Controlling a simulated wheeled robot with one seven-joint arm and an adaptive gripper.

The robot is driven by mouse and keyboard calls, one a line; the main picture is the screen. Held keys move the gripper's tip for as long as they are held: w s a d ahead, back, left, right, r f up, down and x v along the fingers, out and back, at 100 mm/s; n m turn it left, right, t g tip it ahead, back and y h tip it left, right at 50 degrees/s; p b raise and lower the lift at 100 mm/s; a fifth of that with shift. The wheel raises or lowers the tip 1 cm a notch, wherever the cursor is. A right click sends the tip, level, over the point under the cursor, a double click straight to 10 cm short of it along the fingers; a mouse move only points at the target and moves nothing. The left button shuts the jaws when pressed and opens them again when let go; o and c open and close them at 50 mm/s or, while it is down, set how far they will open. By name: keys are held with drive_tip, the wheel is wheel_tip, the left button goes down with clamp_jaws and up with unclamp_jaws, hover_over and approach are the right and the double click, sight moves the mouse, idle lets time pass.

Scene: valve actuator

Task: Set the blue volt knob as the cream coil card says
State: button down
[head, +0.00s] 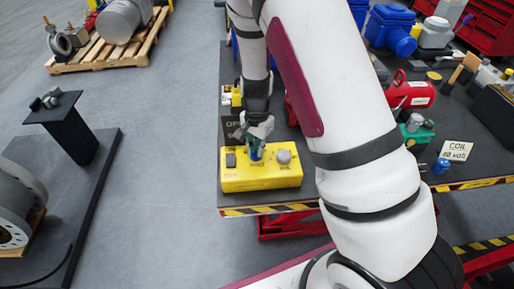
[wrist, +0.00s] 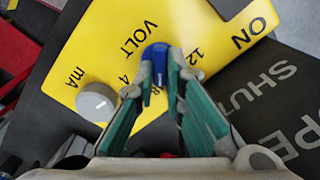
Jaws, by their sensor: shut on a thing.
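The blue volt knob (wrist: 157,58) sits on the yellow box (wrist: 100,45), beside the word VOLT. My gripper (wrist: 160,72) is shut on it, with a finger on each side. In the head view my gripper (head: 255,143) reaches down onto the yellow box (head: 262,183), and a bit of the blue knob (head: 257,155) shows. I cannot tell the knob's setting. The cream coil card (head: 456,151) stands at the right and appears to read COIL 48 volt.
A grey mA knob (wrist: 96,102) is close to the fingers on the same box; it also shows in the head view (head: 283,157). A red canister (head: 410,94) and a green part (head: 416,130) stand to the right.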

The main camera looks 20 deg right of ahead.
drive_tip(key=shift+m, duration=0.6)
drive_tip(key=c, duration=1.7)
unclamp_jaws()
drive_tip(key=shift+o, duration=0.2)
wheel_tip(320, 180, up, 12)
drive_tip(key=shift+r, duration=0.1)
